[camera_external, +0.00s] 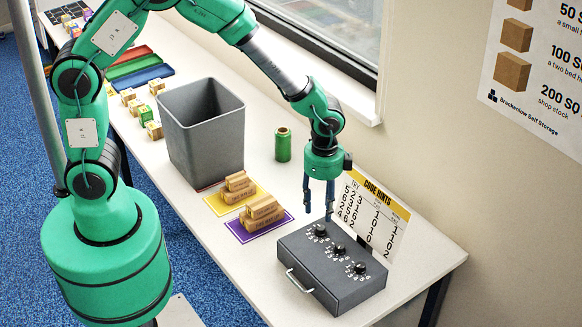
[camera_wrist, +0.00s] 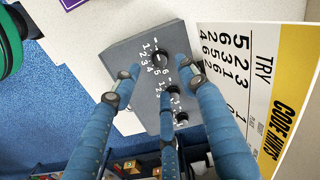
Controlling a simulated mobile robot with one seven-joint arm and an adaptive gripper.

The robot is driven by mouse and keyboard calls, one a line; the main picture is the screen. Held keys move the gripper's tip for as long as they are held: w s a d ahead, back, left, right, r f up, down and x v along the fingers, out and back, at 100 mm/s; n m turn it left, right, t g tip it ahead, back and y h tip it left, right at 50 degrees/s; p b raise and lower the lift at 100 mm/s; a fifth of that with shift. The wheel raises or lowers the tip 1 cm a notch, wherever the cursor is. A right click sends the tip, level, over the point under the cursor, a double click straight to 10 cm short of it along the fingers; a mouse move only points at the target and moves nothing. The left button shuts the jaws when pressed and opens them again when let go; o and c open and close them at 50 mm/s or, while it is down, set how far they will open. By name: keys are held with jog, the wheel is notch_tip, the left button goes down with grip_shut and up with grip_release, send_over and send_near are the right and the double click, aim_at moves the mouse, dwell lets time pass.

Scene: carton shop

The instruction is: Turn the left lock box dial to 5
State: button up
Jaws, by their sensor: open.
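The grey lock box (camera_external: 322,282) lies on the white bench with several numbers around three black dials on its top. The left dial (camera_external: 320,230) is nearest the purple mat; it also shows in the wrist view (camera_wrist: 160,57). The middle dial (camera_external: 339,250) and right dial (camera_external: 360,269) follow along the box. My gripper (camera_external: 318,212) points down, open and empty, just above the left dial. In the wrist view its blue fingers (camera_wrist: 155,76) spread around and below that dial; contact is not visible. The left dial's pointer setting is too small to read.
A code hints card (camera_external: 372,218) stands close behind the box. A green spool (camera_external: 283,145), a grey bin (camera_external: 204,167), wooden blocks on a yellow mat (camera_external: 222,208) and a purple mat (camera_external: 243,234) stand to the left. A metal handle (camera_external: 298,281) sticks out from the box's front.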

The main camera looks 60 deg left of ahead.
aim_at(321, 227)
jog(key=shift+f+b, duration=0.3)
jog(key=shift+f, duration=3.3)
grip_shut()
